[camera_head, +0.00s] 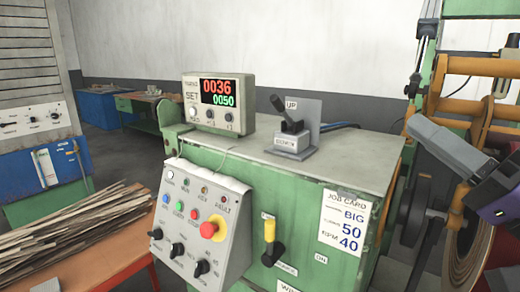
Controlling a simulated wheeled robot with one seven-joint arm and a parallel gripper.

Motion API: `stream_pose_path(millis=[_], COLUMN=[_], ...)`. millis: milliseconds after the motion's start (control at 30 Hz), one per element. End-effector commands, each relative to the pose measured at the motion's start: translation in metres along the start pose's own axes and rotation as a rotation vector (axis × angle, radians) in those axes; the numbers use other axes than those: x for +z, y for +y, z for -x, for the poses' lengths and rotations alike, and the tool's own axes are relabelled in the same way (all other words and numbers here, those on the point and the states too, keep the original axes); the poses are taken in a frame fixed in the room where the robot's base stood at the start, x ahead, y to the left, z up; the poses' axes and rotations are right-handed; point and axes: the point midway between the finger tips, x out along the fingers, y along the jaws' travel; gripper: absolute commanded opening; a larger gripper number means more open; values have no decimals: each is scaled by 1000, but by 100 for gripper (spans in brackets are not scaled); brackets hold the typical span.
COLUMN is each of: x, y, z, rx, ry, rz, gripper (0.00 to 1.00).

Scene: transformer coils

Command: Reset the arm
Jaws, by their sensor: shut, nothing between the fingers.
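My gripper (424,131) is at the right of the head view, grey, in front of the winding machine and pointing up and left. It is shut and empty, apart from the control cabinet. The purple and black part of my arm behind it runs off the right edge. The green control cabinet (315,180) fills the middle. On its top, the counter box (218,103) shows 0036 in red and 0050 in green. A grey lever unit (292,142) marked UP stands beside it.
A sloped panel (187,202) carries a red stop button (212,229) and knobs. The winding machine (478,66) with a brown coil (465,253) crowds the right. Wooden strips (75,222) lie left.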

Motion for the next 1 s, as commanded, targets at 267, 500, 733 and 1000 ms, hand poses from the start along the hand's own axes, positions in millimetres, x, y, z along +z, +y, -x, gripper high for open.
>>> stream_pose_path(millis=[267, 500, 733, 1000], x=[-32, -53, -43, 7], y=[-2, 14, 49, 102], z=[2, 15, 39, 92], rx=[1, 68, 184, 386], ry=[135, 285, 379, 423], rz=[90, 193, 285, 441], gripper=[0, 0, 0, 0])
